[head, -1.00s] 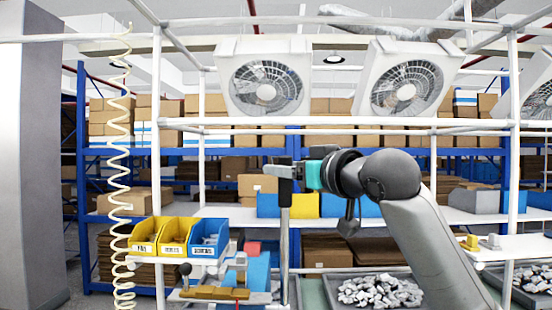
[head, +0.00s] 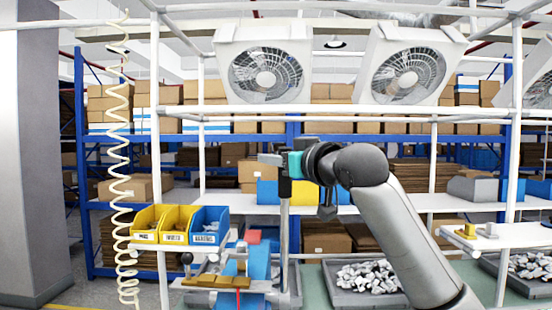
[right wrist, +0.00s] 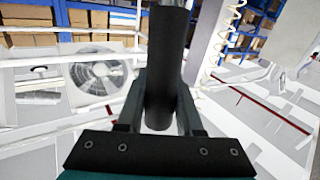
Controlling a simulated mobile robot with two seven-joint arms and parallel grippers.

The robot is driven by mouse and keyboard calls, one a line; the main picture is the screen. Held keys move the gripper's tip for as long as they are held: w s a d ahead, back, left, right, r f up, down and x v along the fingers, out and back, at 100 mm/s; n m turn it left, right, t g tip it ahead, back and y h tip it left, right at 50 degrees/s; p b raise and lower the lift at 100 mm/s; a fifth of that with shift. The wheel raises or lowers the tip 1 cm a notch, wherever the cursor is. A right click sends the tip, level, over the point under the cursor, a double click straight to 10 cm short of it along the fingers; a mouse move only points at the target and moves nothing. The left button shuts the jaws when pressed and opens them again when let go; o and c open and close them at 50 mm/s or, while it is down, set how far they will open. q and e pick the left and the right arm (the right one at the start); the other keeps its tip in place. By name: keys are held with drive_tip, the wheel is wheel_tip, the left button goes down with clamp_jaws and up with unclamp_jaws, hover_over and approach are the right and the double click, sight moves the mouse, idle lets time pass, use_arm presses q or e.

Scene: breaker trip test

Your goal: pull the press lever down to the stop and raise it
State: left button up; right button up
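The press lever (head: 284,230) shows in the head view as an upright grey rod with a black grip (head: 284,189) at its upper end. My right gripper (head: 280,161) is at this grip, high above the bench. In the right wrist view the black grip (right wrist: 167,65) runs between the two dark fingers of my right gripper (right wrist: 158,112), which look closed against its sides. The contact faces are partly hidden by the grip. A blue fixture (head: 258,262) stands left of the rod. My left gripper is out of view.
Two yellow bins (head: 147,222) and a blue bin (head: 210,225) stand to the left. A grey tray (head: 345,294) of metal parts lies to the right. White frame bars (head: 350,109) cross overhead. A coiled hose (head: 121,180) hangs at the far left.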

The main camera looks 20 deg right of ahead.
clamp_jaws()
idle(0.9)
